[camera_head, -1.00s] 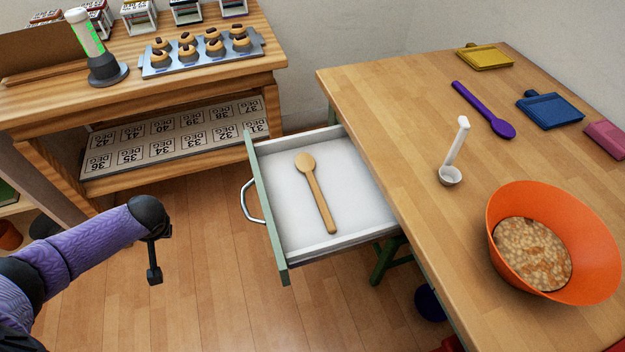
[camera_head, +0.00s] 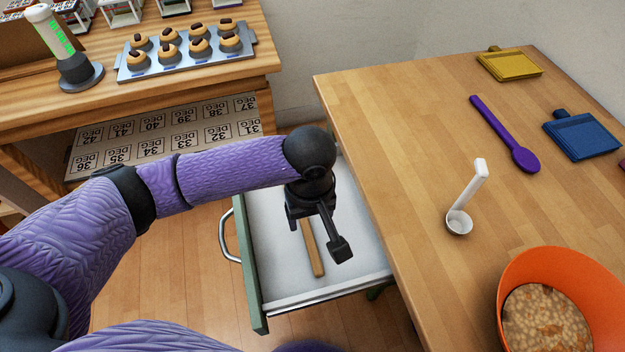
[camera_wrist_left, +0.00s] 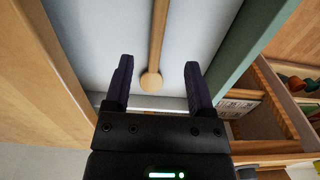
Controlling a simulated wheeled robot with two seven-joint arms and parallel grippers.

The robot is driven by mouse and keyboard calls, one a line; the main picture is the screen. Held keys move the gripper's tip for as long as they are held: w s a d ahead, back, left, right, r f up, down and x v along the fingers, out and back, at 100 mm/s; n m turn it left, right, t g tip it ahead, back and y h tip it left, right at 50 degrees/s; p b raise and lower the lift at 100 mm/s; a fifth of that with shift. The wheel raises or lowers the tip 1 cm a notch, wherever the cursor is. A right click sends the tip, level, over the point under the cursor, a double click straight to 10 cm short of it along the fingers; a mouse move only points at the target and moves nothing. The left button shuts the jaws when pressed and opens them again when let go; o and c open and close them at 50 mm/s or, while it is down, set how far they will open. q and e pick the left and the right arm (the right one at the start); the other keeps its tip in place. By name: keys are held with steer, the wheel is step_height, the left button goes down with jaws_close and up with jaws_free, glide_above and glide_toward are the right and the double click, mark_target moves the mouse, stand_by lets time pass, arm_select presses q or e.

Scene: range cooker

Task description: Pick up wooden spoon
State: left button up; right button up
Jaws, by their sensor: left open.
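The wooden spoon (camera_head: 312,250) lies on the white floor of the open drawer (camera_head: 367,265). In the head view, its handle shows below my left gripper (camera_head: 318,235), which hides its bowl end. My left gripper is open and empty over the drawer. In the left wrist view, the spoon (camera_wrist_left: 158,35) extends upward from its round end, which appears between the two dark fingers of the gripper (camera_wrist_left: 159,66). I cannot tell the exact height of the fingers above the spoon. My right gripper is not in view.
The drawer's green front (camera_head: 251,265) and the wooden table (camera_head: 400,150) flank the drawer. On the table are a white ladle (camera_head: 468,195), a purple spoon (camera_head: 505,135) and an orange bowl (camera_head: 540,270). A tray of pastries (camera_head: 185,55) stands on the left cabinet.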

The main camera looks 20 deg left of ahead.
mark_target(309, 239)
arm_select(q)
steer(key=f+b, duration=0.2)
steer(key=f, duration=0.1)
steer(key=f+b, duration=0.5)
steer(key=f, duration=0.2)
steer(key=shift+w+a+b, duration=0.25)
steer(key=shift+w+b, duration=0.05)
steer(key=shift+b, duration=0.1)
steer(key=shift+f, duration=0.2)
steer(key=shift+r, duration=0.3)
steer(key=c, duration=0.5)
jaws_close()
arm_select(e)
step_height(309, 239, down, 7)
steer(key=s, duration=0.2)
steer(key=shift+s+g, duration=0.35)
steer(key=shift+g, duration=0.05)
